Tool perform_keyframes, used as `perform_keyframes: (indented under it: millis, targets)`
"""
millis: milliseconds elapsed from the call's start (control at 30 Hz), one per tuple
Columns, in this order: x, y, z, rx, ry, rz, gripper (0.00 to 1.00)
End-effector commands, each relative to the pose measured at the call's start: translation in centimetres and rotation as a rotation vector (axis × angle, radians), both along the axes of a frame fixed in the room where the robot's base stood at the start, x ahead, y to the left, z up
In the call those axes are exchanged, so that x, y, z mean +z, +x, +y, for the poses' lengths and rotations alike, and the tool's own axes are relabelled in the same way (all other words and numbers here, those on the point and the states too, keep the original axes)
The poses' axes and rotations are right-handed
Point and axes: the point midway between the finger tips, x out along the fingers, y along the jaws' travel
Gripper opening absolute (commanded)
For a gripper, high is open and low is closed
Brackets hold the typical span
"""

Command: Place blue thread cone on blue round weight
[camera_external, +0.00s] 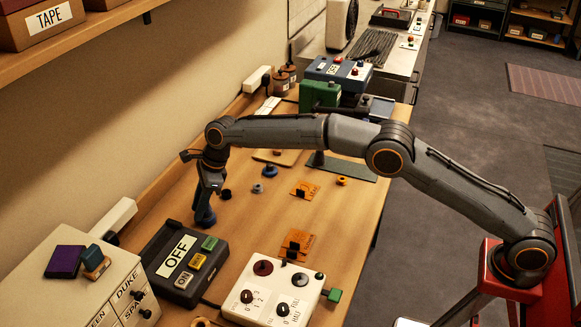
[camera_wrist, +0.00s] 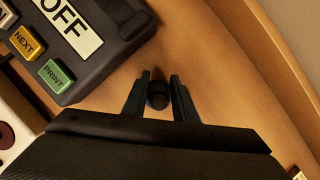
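My gripper (camera_external: 207,208) points down at the table beside the black control box. A dark blue piece (camera_external: 205,218), likely the blue thread cone, is at its fingertips. In the wrist view this dark piece (camera_wrist: 157,97) lies between the two fingers, with little or no gap on either side. I cannot tell whether the fingers press on it or whether it is off the table. A blue round piece with a knob (camera_external: 270,172), likely the blue round weight, stands farther back on the table. Nothing rests on it.
A grey-blue round piece (camera_external: 257,188) and a small dark piece (camera_external: 227,194) stand between my gripper and the blue round piece. The black control box (camera_external: 183,262) is close by.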

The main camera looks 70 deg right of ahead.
Motion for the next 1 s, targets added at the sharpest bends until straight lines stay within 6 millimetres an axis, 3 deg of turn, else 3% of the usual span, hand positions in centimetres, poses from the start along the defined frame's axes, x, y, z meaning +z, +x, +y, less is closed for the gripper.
perform_keyframes:
  millis: [33,100,467,667,1000]
  targets:
    - [0.0,0.0,0.0,0.000,0.000,0.000,0.33]
    - [0.0,0.0,0.0,0.000,-0.001,0.001,0.44]
    - [0.4,0.0,0.0,0.000,0.000,0.000,0.44]
    - [3.0,-0.8,-0.8,-0.001,0.000,-0.003,0.44]
    - [9.1,-2.7,-2.4,0.000,0.001,-0.001,0.44]
